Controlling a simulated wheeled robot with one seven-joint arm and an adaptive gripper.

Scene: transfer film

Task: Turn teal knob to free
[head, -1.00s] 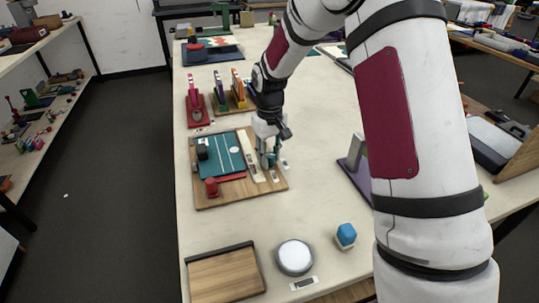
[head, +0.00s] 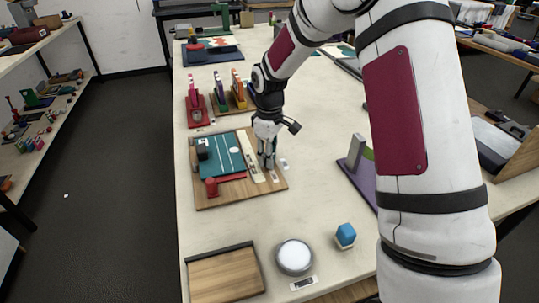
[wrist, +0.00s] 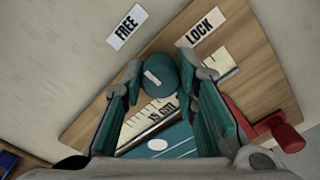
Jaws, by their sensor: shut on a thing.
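The teal knob (wrist: 160,72) shows in the wrist view as a round cap with a short white mark on its left part. The mark slants from upper left to lower right. My gripper (wrist: 158,72) is shut on the knob, one finger on each side. A FREE label (wrist: 127,27) lies up and left of the knob, and a LOCK label (wrist: 200,26) lies up and right. In the head view my gripper (head: 267,165) points down at the right side of the wooden board (head: 240,196) and hides most of the knob.
A cream ruler (head: 250,157) and a teal panel (head: 222,152) lie on the board beside the knob. A red handle (head: 211,186) stands at its front left. A white round button (head: 294,256) and a blue-topped block (head: 345,234) stand nearer.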

